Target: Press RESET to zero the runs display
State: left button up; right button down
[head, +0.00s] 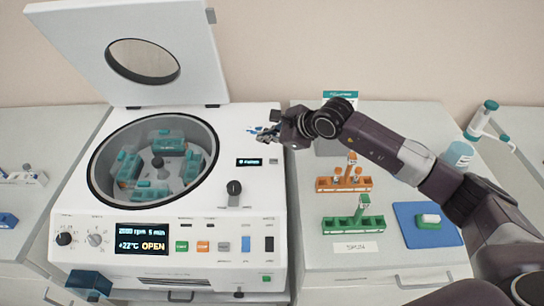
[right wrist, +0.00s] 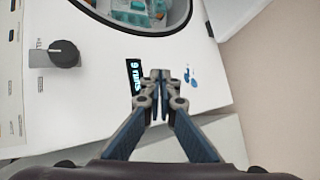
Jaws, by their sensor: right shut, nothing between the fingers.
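The white centrifuge (head: 180,225) stands open on the left bench. Its small runs display (head: 249,162) is on the top right of the housing and reads "9 runs" in the right wrist view (right wrist: 135,78). A small grey button (head: 273,161) sits just right of the display in the head view; I cannot read its label. In the right wrist view that spot is hidden by my fingers. My right gripper (head: 264,135) is shut and empty, above the housing behind the display; its closed tips show in the right wrist view (right wrist: 160,76). My left gripper is not in view.
The raised lid (head: 180,60) stands at the back left. A black knob (head: 234,188) sticks up in front of the display. On the right bench are an orange rack (head: 343,185), a green rack (head: 352,224) and a blue mat (head: 440,236).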

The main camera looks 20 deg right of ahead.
aim_at(275, 162)
jog(key=d, duration=0.2)
jog(key=w+d+h, duration=0.1)
jog(key=shift+w+d+f+h, duration=0.1)
jog(key=shift+w+d+h, duration=0.05)
jog(key=shift+d+h, duration=0.2)
jog(key=shift+f, duration=0.1)
notch_tip(275, 162, down, 8)
jog(key=b, duration=0.4)
jog(key=shift+f+b, duration=0.35)
dwell(1.0)
jog(key=shift+f+b, duration=0.35)
jog(key=shift+b, duration=0.3)
